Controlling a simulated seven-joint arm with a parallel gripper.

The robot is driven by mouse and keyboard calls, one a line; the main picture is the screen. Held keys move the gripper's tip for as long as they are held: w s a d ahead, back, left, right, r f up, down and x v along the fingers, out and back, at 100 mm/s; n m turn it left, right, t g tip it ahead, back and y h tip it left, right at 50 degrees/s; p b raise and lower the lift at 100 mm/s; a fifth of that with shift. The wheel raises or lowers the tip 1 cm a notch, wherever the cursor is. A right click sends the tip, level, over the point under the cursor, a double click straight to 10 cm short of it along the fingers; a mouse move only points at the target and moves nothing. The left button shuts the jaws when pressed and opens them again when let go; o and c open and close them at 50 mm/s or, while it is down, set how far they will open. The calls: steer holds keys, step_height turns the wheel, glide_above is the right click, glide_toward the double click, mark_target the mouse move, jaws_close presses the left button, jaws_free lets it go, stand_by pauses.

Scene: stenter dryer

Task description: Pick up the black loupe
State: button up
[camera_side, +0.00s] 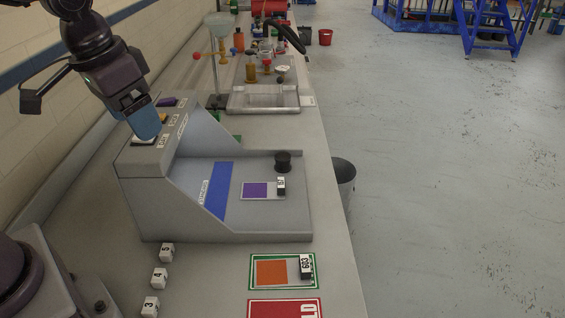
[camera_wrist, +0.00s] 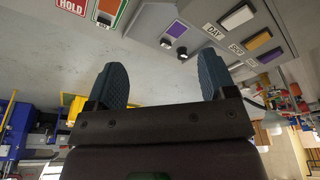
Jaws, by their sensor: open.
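The black loupe (camera_side: 283,161) is a short dark cylinder with a wider top. It stands upright near the far right corner of the grey light-box floor (camera_side: 262,212). It also shows small in the wrist view (camera_wrist: 182,53), beyond the fingertips. My gripper (camera_side: 145,122) is at the upper left, over the button panel of the light box, well to the left of the loupe. In the side view its blue fingertips overlap, and contact with the panel cannot be told. In the wrist view the two blue fingers (camera_wrist: 165,80) stand wide apart with nothing between them.
A purple swatch card (camera_side: 255,190) with a small numbered block (camera_side: 281,186) lies near the loupe. The light box's sloped side wall (camera_side: 185,195) rises between gripper and floor. A green-framed card (camera_side: 270,272) lies in front; a metal tray (camera_side: 262,99) sits behind.

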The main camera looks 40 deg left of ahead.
steer(key=w+a+f+n+g, duration=0.1)
steer(key=w+f, duration=0.6)
steer(key=w, duration=0.6)
steer(key=n+t+y, duration=0.2)
steer(key=n+t, duration=0.1)
glide_toward(282, 156)
steer(key=x, duration=0.4)
steer(key=shift+w+d+f, duration=0.1)
steer(key=shift+w+f, duration=0.05)
steer(key=shift+w, duration=0.05)
steer(key=shift+x, duration=3.05)
steer(key=shift+s, duration=0.15)
steer(key=c, duration=1)
